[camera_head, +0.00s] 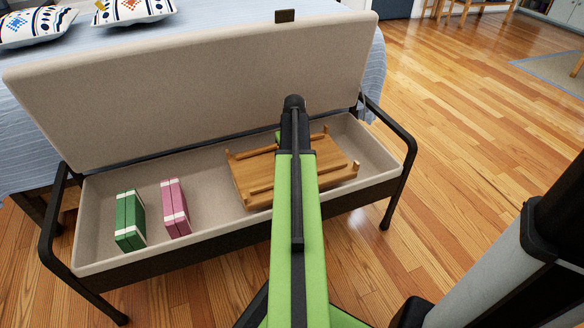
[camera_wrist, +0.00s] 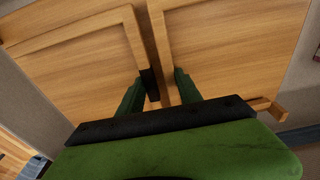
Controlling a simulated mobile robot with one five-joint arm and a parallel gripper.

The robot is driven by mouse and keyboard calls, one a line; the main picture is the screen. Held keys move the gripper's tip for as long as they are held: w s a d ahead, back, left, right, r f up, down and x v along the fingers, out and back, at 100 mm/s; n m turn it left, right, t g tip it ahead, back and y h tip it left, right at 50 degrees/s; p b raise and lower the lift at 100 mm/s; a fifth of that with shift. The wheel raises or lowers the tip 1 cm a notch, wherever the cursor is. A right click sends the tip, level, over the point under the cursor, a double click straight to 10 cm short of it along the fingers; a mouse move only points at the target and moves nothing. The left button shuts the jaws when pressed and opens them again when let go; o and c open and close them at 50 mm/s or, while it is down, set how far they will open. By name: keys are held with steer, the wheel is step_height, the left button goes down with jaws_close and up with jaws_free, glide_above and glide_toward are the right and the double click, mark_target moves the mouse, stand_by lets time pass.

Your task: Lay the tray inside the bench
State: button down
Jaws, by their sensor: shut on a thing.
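The bench (camera_head: 230,215) stands with its padded lid (camera_head: 190,85) raised, showing a beige storage box inside. The wooden tray (camera_head: 255,180) is at the right part of the box, within its walls in the head view, slightly turned. I cannot tell whether it rests on the bottom. My arm reaches over the tray and hides its middle. In the wrist view, my gripper (camera_wrist: 158,90) is shut on a wooden bar of the tray (camera_wrist: 80,65), with a dark green finger on each side. The fingertips are hidden in the head view.
A green box (camera_head: 130,220) and a pink box (camera_head: 174,208) stand in the left part of the bench. Black armrests (camera_head: 400,130) rise at both ends. A bed with patterned pillows (camera_head: 130,10) is behind. Wooden floor (camera_head: 470,150) is clear to the right.

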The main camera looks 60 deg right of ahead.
steer(key=shift+f+b, duration=1.4)
steer(key=shift+f, duration=0.6)
steer(key=c, duration=0.8)
jaws_free()
steer(key=shift+r, duration=0.1)
steer(key=r+p, duration=0.8)
steer(key=s+r+p, duration=0.1)
steer(key=r+p, duration=0.3)
steer(key=shift+a+r, duration=0.15)
steer(key=shift+a, duration=0.2)
